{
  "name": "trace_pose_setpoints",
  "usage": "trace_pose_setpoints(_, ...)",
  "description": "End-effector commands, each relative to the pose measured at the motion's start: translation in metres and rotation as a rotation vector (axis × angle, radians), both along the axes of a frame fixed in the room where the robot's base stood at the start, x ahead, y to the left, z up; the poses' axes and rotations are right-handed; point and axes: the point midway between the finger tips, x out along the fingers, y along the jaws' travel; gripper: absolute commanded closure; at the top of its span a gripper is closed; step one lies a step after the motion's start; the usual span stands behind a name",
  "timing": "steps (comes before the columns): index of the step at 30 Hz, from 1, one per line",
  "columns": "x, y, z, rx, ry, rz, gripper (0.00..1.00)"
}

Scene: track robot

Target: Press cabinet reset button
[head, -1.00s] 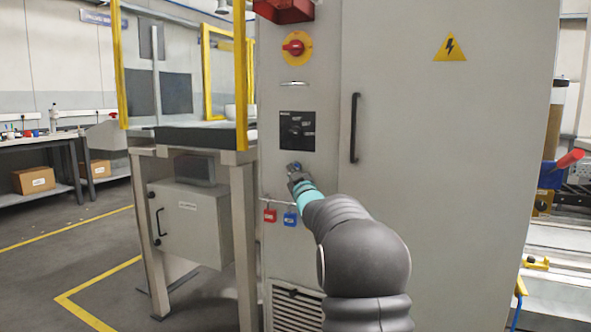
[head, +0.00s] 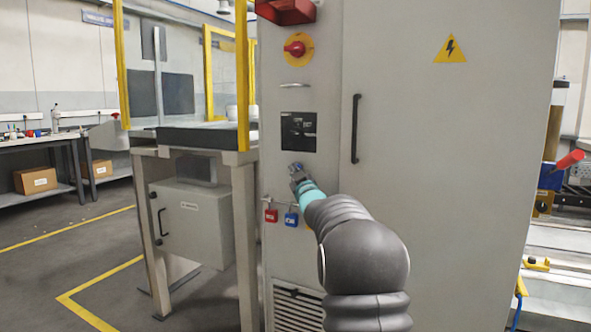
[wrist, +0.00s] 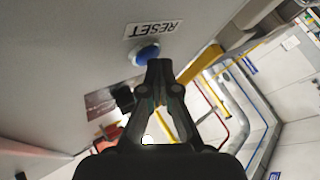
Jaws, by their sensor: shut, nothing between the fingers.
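The tall grey cabinet (head: 450,200) stands in front of me in the head view. Its blue reset button (wrist: 147,54) shows in the wrist view beside a white RESET label (wrist: 153,29), which appears upside down. My gripper (wrist: 159,66) is shut and empty, its fingertips at the lower edge of the button in that picture. I cannot tell whether they touch it. In the head view my gripper (head: 297,170) is at the cabinet front below a black panel (head: 298,131), and it largely covers the button.
A red rotary switch (head: 295,48) on a yellow plate is higher on the cabinet. A red padlock (head: 271,215) and a blue padlock (head: 291,219) hang below my gripper. A black door handle (head: 355,128) is to the right. A yellow-framed guarded table (head: 205,140) stands at left.

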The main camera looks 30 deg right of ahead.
Motion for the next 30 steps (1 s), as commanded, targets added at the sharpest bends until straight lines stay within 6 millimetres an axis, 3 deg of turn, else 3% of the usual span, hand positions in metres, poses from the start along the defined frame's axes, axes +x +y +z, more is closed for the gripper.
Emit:
trace_pose_setpoints(20,-0.002,-0.01,0.005,-0.013,-0.011,-0.012,1.0)
trace_pose_setpoints(30,-0.009,0.001,0.002,-0.012,-0.01,-0.01,1.0)
